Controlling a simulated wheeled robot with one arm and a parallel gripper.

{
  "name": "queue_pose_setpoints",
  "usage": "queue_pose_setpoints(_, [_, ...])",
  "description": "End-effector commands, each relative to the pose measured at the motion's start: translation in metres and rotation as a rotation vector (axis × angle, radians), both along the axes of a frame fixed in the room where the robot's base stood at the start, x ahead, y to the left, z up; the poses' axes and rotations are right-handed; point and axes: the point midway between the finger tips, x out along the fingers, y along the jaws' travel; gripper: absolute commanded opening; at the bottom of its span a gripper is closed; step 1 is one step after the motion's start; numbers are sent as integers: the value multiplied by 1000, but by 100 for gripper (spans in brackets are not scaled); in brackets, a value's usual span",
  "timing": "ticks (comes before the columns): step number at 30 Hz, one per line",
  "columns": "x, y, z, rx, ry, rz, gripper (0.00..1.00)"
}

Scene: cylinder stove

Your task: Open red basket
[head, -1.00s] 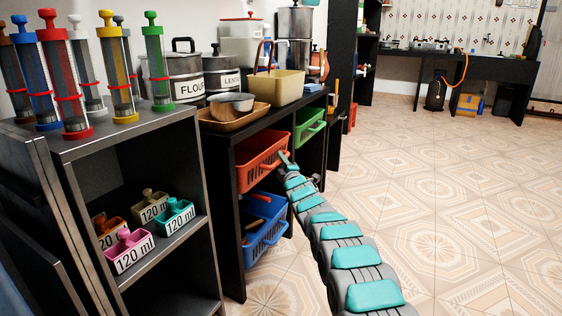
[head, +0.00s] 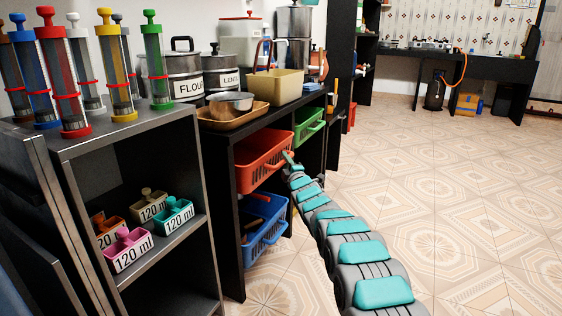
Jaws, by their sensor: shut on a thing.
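The red basket (head: 262,158) sits in the upper compartment of the black shelf unit, above the blue basket. Its front sticks out a little past the shelf edge. My gripper (head: 288,157) is at the right part of the basket's front rim and is shut on it. The fingertips are small in the head view, so the exact grip on the rim or handle is hard to see. My arm reaches in from the lower right across the floor.
A blue basket (head: 264,228) is below the red one, and a green basket (head: 309,124) is to its right. A wooden tray (head: 228,118) and a beige basket (head: 275,86) stand on top. A grey shelf (head: 130,150) is at the left. The tiled floor (head: 440,200) at right is clear.

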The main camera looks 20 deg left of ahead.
Motion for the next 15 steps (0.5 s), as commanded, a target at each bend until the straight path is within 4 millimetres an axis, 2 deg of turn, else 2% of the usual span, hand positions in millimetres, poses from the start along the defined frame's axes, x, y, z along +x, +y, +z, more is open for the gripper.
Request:
queue_pose_setpoints(8, [-3, -57, -3, -3, 3, -4, 0])
queue_pose_setpoints(15, [-6, -125, -2, -7, 5, -6, 0])
